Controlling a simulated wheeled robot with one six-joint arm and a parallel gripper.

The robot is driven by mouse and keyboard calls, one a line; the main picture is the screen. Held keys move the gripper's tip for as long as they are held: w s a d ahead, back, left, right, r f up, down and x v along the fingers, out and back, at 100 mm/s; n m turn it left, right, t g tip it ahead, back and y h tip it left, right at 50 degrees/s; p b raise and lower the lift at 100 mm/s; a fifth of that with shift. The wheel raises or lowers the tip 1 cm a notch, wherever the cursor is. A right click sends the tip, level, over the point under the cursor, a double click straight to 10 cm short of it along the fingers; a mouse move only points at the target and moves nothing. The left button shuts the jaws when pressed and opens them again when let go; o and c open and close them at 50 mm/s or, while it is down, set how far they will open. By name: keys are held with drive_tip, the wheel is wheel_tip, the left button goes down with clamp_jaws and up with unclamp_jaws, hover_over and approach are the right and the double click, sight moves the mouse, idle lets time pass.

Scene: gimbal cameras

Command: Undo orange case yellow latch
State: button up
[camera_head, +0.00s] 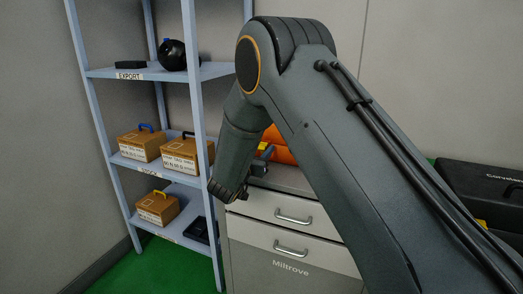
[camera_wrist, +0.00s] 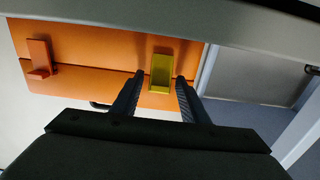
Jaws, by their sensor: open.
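The orange case (camera_head: 280,152) sits on top of the grey drawer cabinet, mostly hidden behind my arm in the head view. In the wrist view the orange case (camera_wrist: 100,47) fills the upper left. Its yellow latch (camera_wrist: 161,72) stands on the case's front, across the seam. A small part of the yellow latch (camera_head: 263,146) also shows in the head view. My gripper (camera_wrist: 157,88) is open, with one dark finger on each side of the yellow latch. I cannot tell whether either finger touches it. An orange latch (camera_wrist: 39,59) is further left on the case.
The cabinet (camera_head: 290,225) has drawers with metal handles. A blue-grey shelf rack (camera_head: 190,75) stands left, holding cardboard boxes (camera_head: 180,152) and a black round object (camera_head: 172,54). A black case (camera_head: 480,190) is at the right. Green floor shows below the rack.

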sight(252, 178)
drive_tip(key=shift+c, duration=0.5)
drive_tip(key=c, duration=0.8)
drive_tip(key=f+t+b, duration=0.1)
drive_tip(key=b, duration=0.2)
drive_tip(key=shift+s+f+t+h, duration=0.15)
drive_tip(key=shift+f+t+h, duration=0.05)
drive_tip(key=shift+t+h, duration=0.1)
drive_tip(key=shift+c, duration=0.2)
drive_tip(key=b, duration=0.1)
drive_tip(key=t+b, duration=0.2)
drive_tip(key=shift+s+a+f+h, duration=0.15)
drive_tip(key=shift+s+f+h, duration=0.15)
drive_tip(key=shift+h, duration=0.1)
drive_tip(key=shift+r, duration=0.1)
drive_tip(key=o, duration=0.9)
drive_tip(key=shift+o, duration=0.2)
drive_tip(key=shift+b+v, duration=0.4)
drive_tip(key=shift+v, duration=3.55)
